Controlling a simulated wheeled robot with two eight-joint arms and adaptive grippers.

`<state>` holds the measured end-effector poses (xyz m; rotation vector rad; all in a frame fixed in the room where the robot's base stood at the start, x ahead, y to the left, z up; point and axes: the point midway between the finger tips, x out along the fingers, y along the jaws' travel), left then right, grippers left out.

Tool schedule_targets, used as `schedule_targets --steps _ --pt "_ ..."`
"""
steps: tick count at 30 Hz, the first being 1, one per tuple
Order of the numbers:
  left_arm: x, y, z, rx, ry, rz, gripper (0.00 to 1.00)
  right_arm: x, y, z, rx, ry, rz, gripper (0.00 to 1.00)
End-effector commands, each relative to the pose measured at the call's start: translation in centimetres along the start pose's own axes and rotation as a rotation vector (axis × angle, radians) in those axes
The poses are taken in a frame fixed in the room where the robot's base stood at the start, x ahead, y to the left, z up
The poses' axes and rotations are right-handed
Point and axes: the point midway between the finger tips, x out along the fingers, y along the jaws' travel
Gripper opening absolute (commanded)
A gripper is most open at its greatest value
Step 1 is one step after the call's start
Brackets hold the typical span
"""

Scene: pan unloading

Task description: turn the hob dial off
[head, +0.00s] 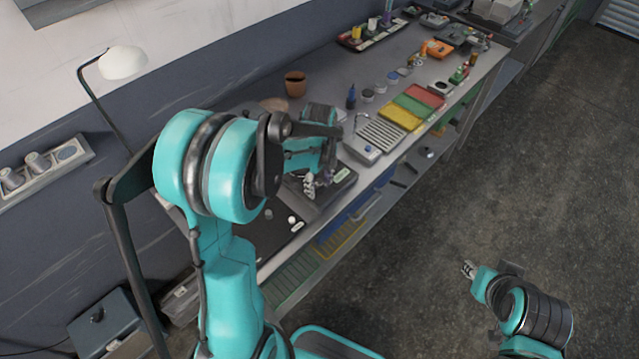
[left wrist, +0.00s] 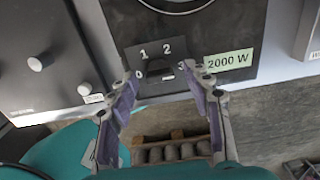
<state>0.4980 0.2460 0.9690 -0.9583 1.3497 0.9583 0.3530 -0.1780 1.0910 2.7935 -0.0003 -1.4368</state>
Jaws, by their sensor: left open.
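The hob dial (left wrist: 157,68) is a small dark knob on the front of the dark hob (left wrist: 215,28), with the marks 0, 1, 2 and 3 around it. I cannot tell clearly which mark it points at. My left gripper (left wrist: 162,73) is open, its purple-padded fingers on either side of the dial, near the 0 and the 3. I cannot tell whether they touch it. In the head view my left gripper (head: 312,186) is over the hob, and the arm hides part of it. My right gripper (head: 468,269) is over the floor, far from the bench.
A green "2000 W" label (left wrist: 229,61) is right of the dial. A dark panel with white knobs (left wrist: 36,64) is at the left. Along the bench are a drying rack (head: 382,134), coloured trays (head: 401,115) and a brown pot (head: 295,83). The floor at right is clear.

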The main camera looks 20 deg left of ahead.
Motion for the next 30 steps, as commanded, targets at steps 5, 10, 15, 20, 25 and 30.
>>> schedule_targets --steps 5,10,15,20,25,30 --pt "-0.04 0.0 0.0 0.0 0.0 0.0 0.24 -0.02 0.0 -0.01 0.0 0.0 0.0 0.31" --pt "-0.04 0.0 0.0 0.0 0.0 0.0 0.0 -0.01 0.0 -0.01 0.0 0.0 0.0 0.31" --pt "-0.03 0.0 0.0 -0.009 0.0 0.0 0.0 0.0 0.0 0.0 0.0 0.0 0.0 0.31" --pt "-0.02 0.0 -0.01 -0.05 0.0 0.0 0.0 0.06 0.0 0.04 0.0 0.0 0.0 0.31" --pt "-0.01 0.0 -0.01 -0.146 0.0 0.0 0.0 0.16 0.0 0.11 0.0 0.0 0.0 0.31" --pt "0.01 0.0 -0.01 -0.289 0.0 0.0 0.0 0.3 0.0 0.21 0.0 0.0 0.0 0.31"
